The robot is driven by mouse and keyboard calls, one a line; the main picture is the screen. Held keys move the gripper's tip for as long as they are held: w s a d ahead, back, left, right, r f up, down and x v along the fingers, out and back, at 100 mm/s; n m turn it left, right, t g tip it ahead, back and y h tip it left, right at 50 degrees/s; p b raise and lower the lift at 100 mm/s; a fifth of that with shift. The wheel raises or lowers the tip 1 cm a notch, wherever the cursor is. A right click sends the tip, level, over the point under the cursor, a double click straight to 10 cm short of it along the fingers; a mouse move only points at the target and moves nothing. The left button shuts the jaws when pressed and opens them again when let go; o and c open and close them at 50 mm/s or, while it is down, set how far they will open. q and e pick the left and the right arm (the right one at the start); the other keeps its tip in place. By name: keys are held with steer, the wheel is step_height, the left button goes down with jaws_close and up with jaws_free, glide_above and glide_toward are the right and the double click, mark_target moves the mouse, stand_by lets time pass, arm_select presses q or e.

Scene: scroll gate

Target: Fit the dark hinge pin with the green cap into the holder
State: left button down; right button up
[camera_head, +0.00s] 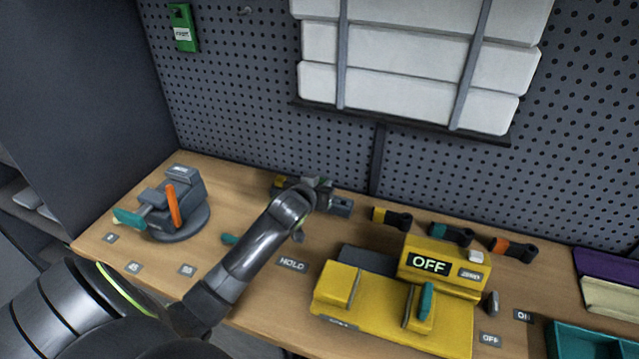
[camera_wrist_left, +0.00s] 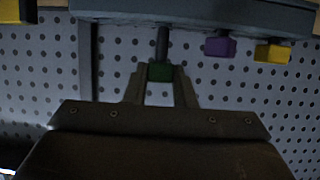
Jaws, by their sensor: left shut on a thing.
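In the left wrist view, the green cap (camera_wrist_left: 160,72) of the dark hinge pin (camera_wrist_left: 162,43) sits between the fingertips of my left gripper (camera_wrist_left: 160,82), which is shut on it. The pin's dark shaft runs from the cap up to the edge of a blue-grey bar (camera_wrist_left: 200,17), which looks like the holder. I cannot tell whether its end is inside or only in front of the bar. In the head view, my left arm reaches to the back of the bench, and its wrist hides the pin and most of the holder area. My right gripper is out of view.
Purple (camera_wrist_left: 220,46) and yellow (camera_wrist_left: 272,52) capped pieces stand at the bar beside the pin. A grey vise-like device (camera_head: 178,205) is at left. A yellow machine reading OFF (camera_head: 390,310) is at front right. Several capped tools, such as a yellow one (camera_head: 391,218), lie behind it.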

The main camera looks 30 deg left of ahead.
arm_select(q)
steer(key=shift+f+b, duration=0.45)
steer(key=shift+f, duration=0.45)
steer(key=c, duration=1.1)
jaws_free()
steer(key=b+v, duration=0.1)
steer(key=v, duration=1.6)
steer(key=shift+s+r, duration=0.1)
steer(key=shift+s, duration=0.15)
